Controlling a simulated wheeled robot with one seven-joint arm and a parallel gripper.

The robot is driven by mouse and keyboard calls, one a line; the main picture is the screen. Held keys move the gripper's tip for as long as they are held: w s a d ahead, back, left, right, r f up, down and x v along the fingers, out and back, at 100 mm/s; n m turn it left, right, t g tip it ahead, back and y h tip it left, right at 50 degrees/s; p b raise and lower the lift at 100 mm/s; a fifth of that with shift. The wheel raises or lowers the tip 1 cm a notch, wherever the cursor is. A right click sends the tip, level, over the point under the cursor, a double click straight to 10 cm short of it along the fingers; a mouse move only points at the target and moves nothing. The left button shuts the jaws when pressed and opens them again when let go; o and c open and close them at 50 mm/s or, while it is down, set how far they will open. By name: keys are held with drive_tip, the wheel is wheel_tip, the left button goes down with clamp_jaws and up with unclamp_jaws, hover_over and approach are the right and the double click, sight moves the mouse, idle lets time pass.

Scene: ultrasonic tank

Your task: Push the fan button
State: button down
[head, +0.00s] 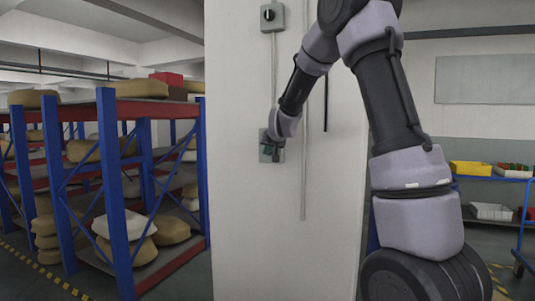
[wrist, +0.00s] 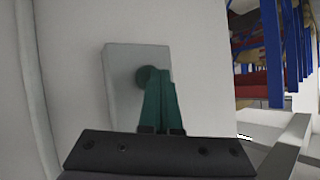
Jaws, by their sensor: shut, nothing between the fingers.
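The fan button (wrist: 148,76) is a round dark green knob on a grey wall plate (wrist: 122,62) in the wrist view. In the head view the grey box (head: 263,137) is on the white pillar, partly covered by my gripper (head: 270,157). My gripper's teal fingers (wrist: 160,88) are shut and empty. In the wrist view their tips overlap the button's right side. I cannot tell whether they touch it.
Another grey box with a black knob (head: 268,13) is higher on the white pillar (head: 250,220). A thin conduit (head: 304,190) runs down the pillar. A blue rack (head: 115,190) with sacks stands left, a blue cart (head: 490,180) right.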

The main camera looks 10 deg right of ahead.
drive_tip(key=shift+w+d+r, duration=0.1)
drive_tip(key=shift+w+d, duration=0.05)
drive_tip(key=shift+w, duration=0.05)
drive_tip(key=shift+s, duration=0.25)
idle(0.5)
drive_tip(key=s+a, duration=0.3)
drive_tip(key=s, duration=0.2)
drive_tip(key=shift+a, duration=0.4)
drive_tip(key=s+d+r+g, duration=0.1)
drive_tip(key=s+d, duration=0.1)
drive_tip(key=s, duration=1)
drive_tip(key=s+d+r+m+g+y, duration=0.1)
drive_tip(key=s+d+g, duration=0.1)
drive_tip(key=s, duration=1.1)
drive_tip(key=s+d+r+g, duration=0.1)
drive_tip(key=s+d+g, duration=0.1)
drive_tip(key=s, duration=1)
drive_tip(key=shift+s+d+r+m+y, duration=0.2)
drive_tip(key=shift+d+r+m+y, duration=0.1)
drive_tip(key=shift+d+m, duration=0.1)
